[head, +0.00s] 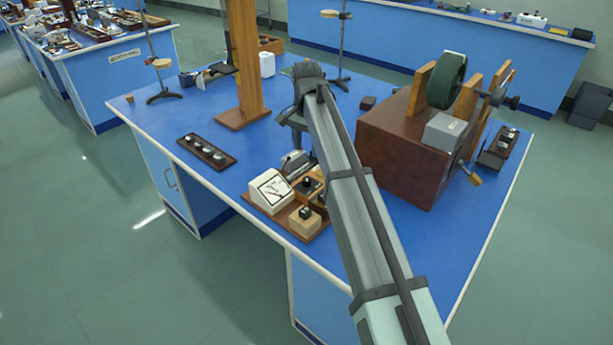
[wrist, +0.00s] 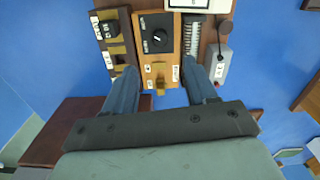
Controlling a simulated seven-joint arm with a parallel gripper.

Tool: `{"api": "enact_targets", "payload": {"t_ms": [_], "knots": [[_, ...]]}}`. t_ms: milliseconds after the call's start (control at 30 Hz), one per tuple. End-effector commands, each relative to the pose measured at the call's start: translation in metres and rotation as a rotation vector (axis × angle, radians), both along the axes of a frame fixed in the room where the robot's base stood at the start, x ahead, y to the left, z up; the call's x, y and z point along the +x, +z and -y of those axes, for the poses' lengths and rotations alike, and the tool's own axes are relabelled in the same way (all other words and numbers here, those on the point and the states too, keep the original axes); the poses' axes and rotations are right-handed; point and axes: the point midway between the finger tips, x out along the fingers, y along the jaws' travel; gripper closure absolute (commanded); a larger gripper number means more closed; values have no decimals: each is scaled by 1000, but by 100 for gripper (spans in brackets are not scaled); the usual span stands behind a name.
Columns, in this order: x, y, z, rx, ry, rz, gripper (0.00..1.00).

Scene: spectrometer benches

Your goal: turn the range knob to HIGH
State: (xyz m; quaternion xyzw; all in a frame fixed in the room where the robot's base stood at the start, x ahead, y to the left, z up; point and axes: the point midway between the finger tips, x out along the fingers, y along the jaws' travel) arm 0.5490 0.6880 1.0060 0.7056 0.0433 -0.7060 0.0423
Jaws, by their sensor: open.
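In the wrist view, a black round knob (wrist: 155,40) with a small pale mark sits on an upright-grained wooden panel. White labels lie along its left side, too small to read. This looks like the range knob, though its setting cannot be told. A brass-coloured fitting (wrist: 160,80) is lower on the same panel. My gripper (wrist: 160,68) is open and empty, its fingers on either side of the panel's lower part, with the knob beyond the fingertips. In the head view, a black knob (head: 309,183) shows on a wooden box beside my arm; my gripper is mostly hidden there.
A coil (wrist: 190,45), a grey box (wrist: 219,65) and a block with black parts (wrist: 110,35) flank the panel closely. A large brown box (head: 400,150) stands right of my arm.

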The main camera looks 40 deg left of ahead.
Motion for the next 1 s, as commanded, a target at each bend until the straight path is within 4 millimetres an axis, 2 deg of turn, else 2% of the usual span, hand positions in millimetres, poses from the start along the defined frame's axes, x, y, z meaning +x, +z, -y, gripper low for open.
{"api": "enact_targets", "payload": {"t_ms": [200,500,733,1000], "knots": [[-1,-40,1,-3,2,-1,43],[-1,-89,1,-3,3,0,43],[-1,-111,0,-2,3,0,43],[-1,-117,0,-2,3,1,43]]}}
